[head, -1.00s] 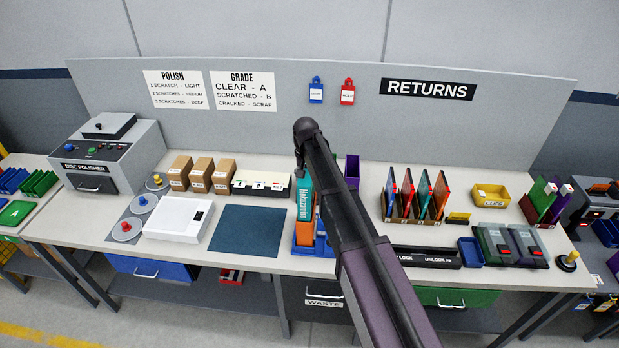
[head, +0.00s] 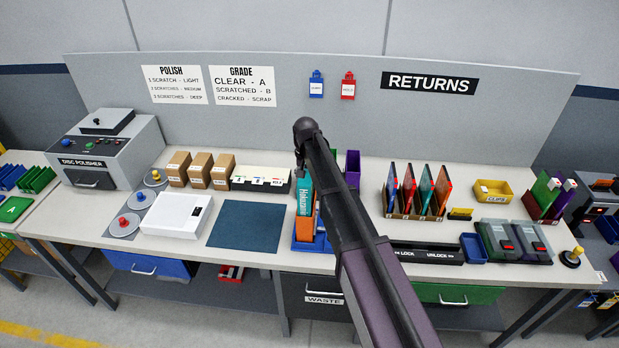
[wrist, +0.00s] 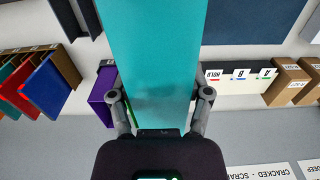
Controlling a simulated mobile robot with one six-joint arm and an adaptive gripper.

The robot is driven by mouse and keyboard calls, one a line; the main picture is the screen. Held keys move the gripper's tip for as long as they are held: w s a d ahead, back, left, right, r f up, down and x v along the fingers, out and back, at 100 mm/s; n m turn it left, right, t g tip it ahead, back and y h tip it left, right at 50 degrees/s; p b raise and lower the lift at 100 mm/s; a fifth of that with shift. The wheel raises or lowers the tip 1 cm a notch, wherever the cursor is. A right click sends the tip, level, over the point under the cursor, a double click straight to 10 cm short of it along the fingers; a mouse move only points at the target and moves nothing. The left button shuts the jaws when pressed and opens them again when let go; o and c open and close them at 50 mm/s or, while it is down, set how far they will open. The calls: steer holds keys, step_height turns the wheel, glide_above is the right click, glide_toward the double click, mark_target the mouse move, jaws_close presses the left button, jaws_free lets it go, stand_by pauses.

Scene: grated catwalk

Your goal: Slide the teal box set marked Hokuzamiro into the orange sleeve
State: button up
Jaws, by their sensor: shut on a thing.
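The teal box set (head: 304,194) stands upright in the head view, with "Hokuzamiro" partly readable down its spine. Its lower end is at the orange sleeve (head: 303,230), which stands in a blue holder (head: 312,247). I cannot tell how far in the box set is. My gripper (wrist: 160,98) is shut on the teal box set, one finger on each side in the wrist view. In the head view my arm hides the gripper and part of the box set's right side. The sleeve is not visible in the wrist view.
A purple upright case (head: 352,168) stands close behind my arm, and also beside the left finger in the wrist view (wrist: 103,95). A rack of coloured cases (head: 416,208) is to the right. The dark blue mat (head: 244,226) on the left is clear.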

steer(key=shift+f+b, duration=4.95)
steer(key=shift+f, duration=0.05)
steer(key=shift+r, duration=0.1)
steer(key=o, duration=1.4)
steer(key=shift+c, duration=0.2)
steer(key=shift+r+p, duration=4)
steer(key=shift+p, duration=0.1)
